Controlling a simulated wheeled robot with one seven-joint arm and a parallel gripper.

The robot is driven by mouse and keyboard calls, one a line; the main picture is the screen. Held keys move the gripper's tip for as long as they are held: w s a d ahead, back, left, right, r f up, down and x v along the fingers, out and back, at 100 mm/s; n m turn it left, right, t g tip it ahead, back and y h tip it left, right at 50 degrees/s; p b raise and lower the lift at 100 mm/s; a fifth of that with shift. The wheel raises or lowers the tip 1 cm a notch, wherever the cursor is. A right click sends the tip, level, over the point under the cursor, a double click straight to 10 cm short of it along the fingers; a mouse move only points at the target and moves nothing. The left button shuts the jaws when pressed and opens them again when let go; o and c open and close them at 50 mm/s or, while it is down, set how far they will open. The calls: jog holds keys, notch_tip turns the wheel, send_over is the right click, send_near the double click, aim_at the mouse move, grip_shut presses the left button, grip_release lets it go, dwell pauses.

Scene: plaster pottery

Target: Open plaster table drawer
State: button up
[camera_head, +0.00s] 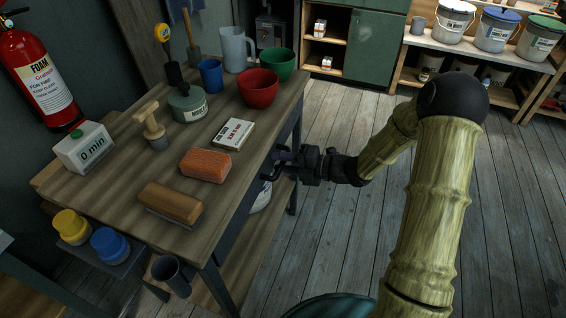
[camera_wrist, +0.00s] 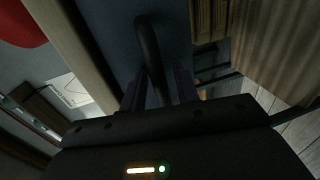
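The plaster table (camera_head: 110,205) has a wooden top and a dark blue-grey front. Its drawer front (camera_wrist: 105,30) fills the upper middle of the wrist view and looks flush with the table in the head view. A black curved drawer handle (camera_wrist: 149,45) stands out from it. My gripper (camera_head: 284,163) is at the table's right side, at the handle. In the wrist view my gripper (camera_wrist: 160,88) has its two fingers apart, one on each side of the handle. A gap shows beside the handle, and a firm grip is not visible.
Open plank floor (camera_head: 350,250) lies right of the table. Shelves with buckets (camera_head: 496,30) stand behind.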

grip_shut()
jog(key=f+p+v, duration=0.2)
jog(key=p+v, duration=0.4)
jog(key=v, duration=0.6)
jog(key=d+f+p+v, duration=0.1)
jog(key=f+p+v, duration=0.2)
jog(key=p+v, duration=0.4)
jog(key=shift+v, duration=2.5)
jog(key=shift+s+f, duration=0.1)
jog(key=shift+s, duration=0.05)
jog(key=shift+o, duration=0.5)
grip_release()
